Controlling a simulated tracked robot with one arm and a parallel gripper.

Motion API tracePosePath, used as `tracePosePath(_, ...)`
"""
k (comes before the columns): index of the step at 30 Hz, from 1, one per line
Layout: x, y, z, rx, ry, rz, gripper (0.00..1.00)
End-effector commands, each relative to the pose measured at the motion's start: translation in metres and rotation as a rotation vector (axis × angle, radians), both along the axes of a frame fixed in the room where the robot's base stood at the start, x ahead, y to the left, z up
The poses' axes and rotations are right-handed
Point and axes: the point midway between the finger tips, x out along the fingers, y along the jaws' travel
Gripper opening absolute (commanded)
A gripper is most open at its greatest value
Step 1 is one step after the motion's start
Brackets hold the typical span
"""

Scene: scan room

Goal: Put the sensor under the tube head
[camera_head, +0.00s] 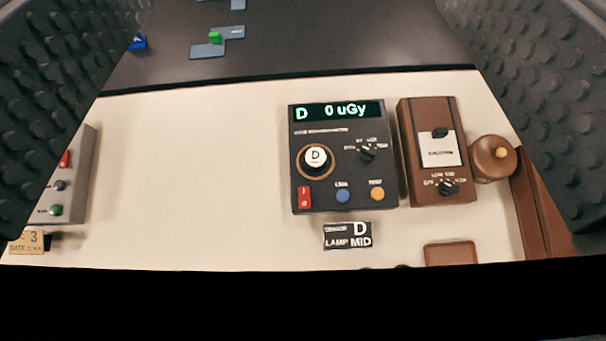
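My gripper (303,125) shows as two dark, studded finger pads at the left and right edges. They are wide apart with nothing between them. A dark meter box (342,196) on the pale counter reads "D 0 uGy". A round white-topped piece marked D (316,156) sits in an orange ring on its face; it may be the sensor, but I cannot tell. A black card (347,236) below the meter reads "SENSOR D" and "LAMP MID". I do not see the tube head.
A brown switch box (437,190) and a round brown knob-topped piece (491,160) stand right of the meter. A grey button box (73,190) is at left, partly hidden by a finger pad. The pale counter (190,180) between is clear. Dark floor (330,40) lies beyond.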

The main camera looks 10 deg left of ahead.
Motion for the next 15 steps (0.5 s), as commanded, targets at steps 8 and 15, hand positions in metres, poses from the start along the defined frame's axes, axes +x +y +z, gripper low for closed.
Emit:
tracePosePath(8,0.072,0.014,-0.124,0.126,0.316,-0.149,0.70)
tracePosePath(15,0.098,0.023,-0.239,0.208,0.566,-0.330,0.70)
